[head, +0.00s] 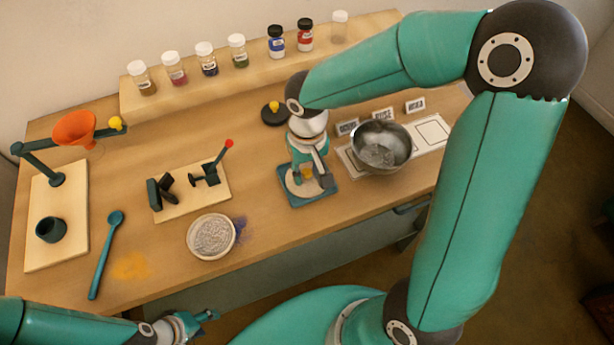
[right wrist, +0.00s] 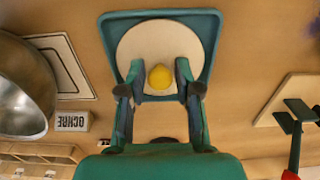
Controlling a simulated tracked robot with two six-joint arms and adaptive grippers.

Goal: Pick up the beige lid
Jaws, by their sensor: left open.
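The beige lid (head: 296,187), a flat disc with a yellow knob, lies in a square teal tray (head: 311,203) near the table's front middle. In the right wrist view the lid (right wrist: 148,38) and its knob (right wrist: 160,77) show clearly in the tray (right wrist: 208,45). My right gripper (right wrist: 158,72) points down over the lid. Its fingers are apart, one on each side of the knob, with gaps between. I cannot tell how high the tips are above the lid. My left gripper (head: 207,316) is open and empty, off the table's front edge.
A steel bowl (head: 381,147) stands right of the tray, near label cards. A grey-filled dish (head: 212,237) and a wooden board with black stands (head: 203,195) are to the left. A dark lid with a yellow knob (head: 274,108) lies behind. Several jars line the rear shelf.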

